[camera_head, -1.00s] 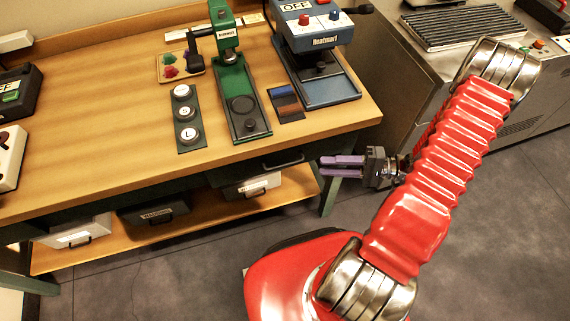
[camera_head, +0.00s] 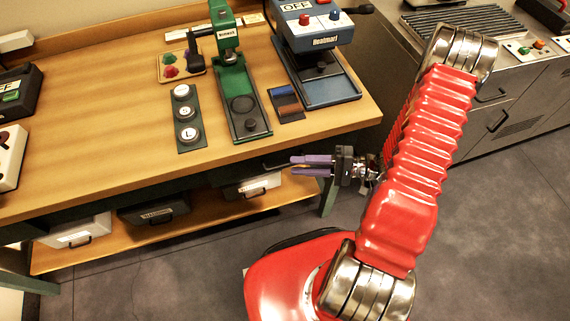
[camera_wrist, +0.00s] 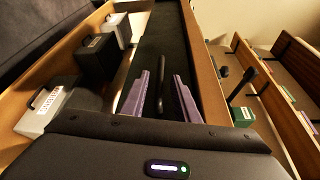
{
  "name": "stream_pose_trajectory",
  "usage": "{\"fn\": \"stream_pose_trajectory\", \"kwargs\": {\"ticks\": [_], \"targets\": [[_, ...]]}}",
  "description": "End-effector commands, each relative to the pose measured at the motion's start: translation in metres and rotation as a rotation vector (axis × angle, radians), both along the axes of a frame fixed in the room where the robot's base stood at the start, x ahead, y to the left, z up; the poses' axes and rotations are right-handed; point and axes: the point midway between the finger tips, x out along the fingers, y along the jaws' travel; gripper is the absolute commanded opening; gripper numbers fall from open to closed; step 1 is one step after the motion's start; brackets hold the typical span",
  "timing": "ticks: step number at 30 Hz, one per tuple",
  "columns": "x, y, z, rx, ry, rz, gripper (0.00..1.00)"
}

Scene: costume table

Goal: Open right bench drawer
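The right bench drawer (camera_head: 232,174) is a dark front under the bench top's right end and looks closed. It fills the middle of the wrist view (camera_wrist: 160,38). Its black bar handle (camera_wrist: 158,84) shows between my two purple fingers there. My gripper (camera_head: 293,165) is open in front of the drawer; in the wrist view its fingers (camera_wrist: 161,75) stand apart on either side of the handle, with gaps visible. I cannot tell how far the fingertips reach past the bar. In the head view the fingers partly hide the handle.
The bench top (camera_head: 110,110) carries a green press (camera_head: 238,95), a blue heat machine (camera_head: 318,60) and a button panel (camera_head: 186,115). Several bins, one white (camera_head: 252,187), sit on the lower shelf. A bench leg (camera_head: 332,195) stands below my gripper. Floor is clear at right.

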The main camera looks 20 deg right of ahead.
Motion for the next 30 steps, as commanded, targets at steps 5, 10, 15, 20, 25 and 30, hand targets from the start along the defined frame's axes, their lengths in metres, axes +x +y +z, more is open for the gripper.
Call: {"fn": "stream_pose_trajectory", "kwargs": {"ticks": [5,10,15,20,25,30], "targets": [[0.008,0.022,-0.002,0.000,0.001,0.003,0.28],[0.015,0.038,-0.004,0.000,0.000,0.003,0.28],[0.019,0.047,-0.004,0.000,0.001,0.001,0.28],[0.019,0.048,-0.004,-0.001,0.000,0.000,0.28],[0.019,0.048,-0.004,-0.001,0.000,0.000,0.27],[0.019,0.048,-0.004,0.000,0.000,0.000,0.15]]}}
